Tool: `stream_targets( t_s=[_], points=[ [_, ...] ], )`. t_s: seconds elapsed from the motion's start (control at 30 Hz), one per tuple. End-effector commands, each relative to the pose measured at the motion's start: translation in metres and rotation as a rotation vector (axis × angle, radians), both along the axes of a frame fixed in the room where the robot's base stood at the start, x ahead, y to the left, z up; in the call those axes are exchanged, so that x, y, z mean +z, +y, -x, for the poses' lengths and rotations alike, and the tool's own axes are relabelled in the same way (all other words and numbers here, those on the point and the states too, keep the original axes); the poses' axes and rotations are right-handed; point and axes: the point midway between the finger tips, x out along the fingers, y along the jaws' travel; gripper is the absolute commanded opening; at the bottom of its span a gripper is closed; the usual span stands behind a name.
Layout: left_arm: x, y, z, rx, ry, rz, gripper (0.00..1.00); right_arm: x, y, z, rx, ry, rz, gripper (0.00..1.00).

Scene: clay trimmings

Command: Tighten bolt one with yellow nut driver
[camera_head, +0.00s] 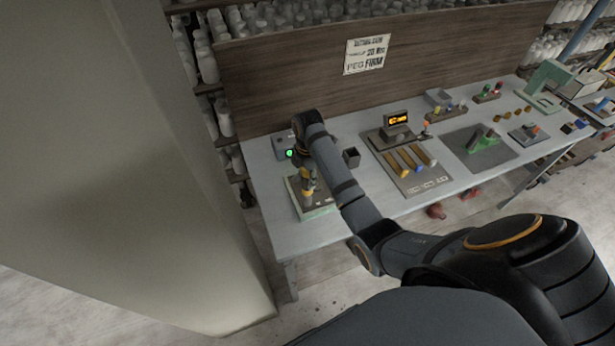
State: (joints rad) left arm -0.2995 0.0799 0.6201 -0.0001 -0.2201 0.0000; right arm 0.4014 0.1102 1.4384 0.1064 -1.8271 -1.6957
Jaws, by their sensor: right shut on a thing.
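My right gripper (304,163) is over the left end of the bench, pointing down. It is shut on a yellow tool, the yellow nut driver (309,187), which hangs below it. The driver's lower end is over a pale green-edged plate (325,211) on the bench. I cannot tell whether its tip touches anything there. Bolt one cannot be made out; the gripper, driver and arm cover much of the plate. My left gripper is not in view.
A grey box with a green light (283,153) stands behind the gripper, and a small dark open box (351,157) to its right. A board with yellow-handled pieces (407,177) lies mid-bench. A wooden panel (300,75) backs the bench.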

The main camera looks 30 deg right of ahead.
Motion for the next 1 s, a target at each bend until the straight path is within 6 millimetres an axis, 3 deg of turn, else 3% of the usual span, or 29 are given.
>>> stream_targets(
  t_s=[1.0],
  points=[
    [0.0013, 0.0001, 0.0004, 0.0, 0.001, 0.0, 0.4, -0.0096, 0.0005, 0.0011, 0.0, 0.004, -0.002, 0.0]
  ],
)
